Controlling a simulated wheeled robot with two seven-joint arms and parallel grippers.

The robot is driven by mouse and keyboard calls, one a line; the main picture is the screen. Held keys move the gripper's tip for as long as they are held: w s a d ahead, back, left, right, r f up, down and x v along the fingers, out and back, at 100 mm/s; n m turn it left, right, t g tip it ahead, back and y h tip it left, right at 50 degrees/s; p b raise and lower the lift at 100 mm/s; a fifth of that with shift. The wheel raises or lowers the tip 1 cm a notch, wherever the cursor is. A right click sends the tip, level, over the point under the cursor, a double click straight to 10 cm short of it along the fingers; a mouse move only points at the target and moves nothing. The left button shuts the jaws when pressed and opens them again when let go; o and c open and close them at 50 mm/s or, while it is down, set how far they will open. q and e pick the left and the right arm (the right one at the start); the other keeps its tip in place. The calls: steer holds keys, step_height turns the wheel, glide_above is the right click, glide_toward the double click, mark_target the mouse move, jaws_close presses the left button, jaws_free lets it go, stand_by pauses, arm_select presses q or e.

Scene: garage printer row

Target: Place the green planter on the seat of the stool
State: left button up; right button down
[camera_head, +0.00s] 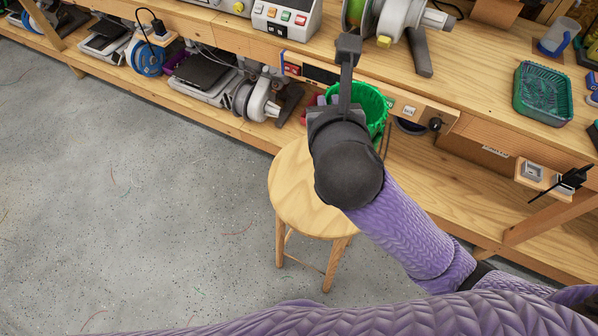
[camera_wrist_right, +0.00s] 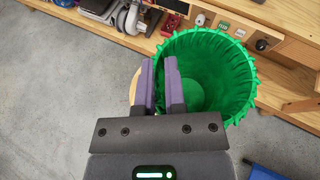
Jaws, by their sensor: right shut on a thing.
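The green planter (camera_head: 374,104) is a ribbed, open-topped tub, held up beside the workbench near the stool's back right edge. My right gripper (camera_head: 345,100) is shut on its rim wall and hides part of it. In the right wrist view, the two purple-grey fingers (camera_wrist_right: 161,85) pinch the left side of the planter (camera_wrist_right: 213,70), and its inside looks empty. The wooden stool (camera_head: 288,194) has a round seat, partly covered by my right wrist and arm. A sliver of wood shows behind the fingers in the wrist view. My left gripper is out of view.
The concrete floor (camera_head: 130,200) to the left is clear.

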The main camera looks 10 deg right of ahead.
steer(key=w+f+n+g+y+b, duration=0.2)
steer(key=f+n+y, duration=0.5)
steer(key=f, duration=1.2)
steer(key=shift+w+d+f+y+b, duration=0.35)
steer(key=shift+w+y+b, duration=0.25)
steer(key=shift+y, duration=0.1)
steer(key=c, duration=0.7)
jaws_free()
steer(key=shift+a, duration=0.1)
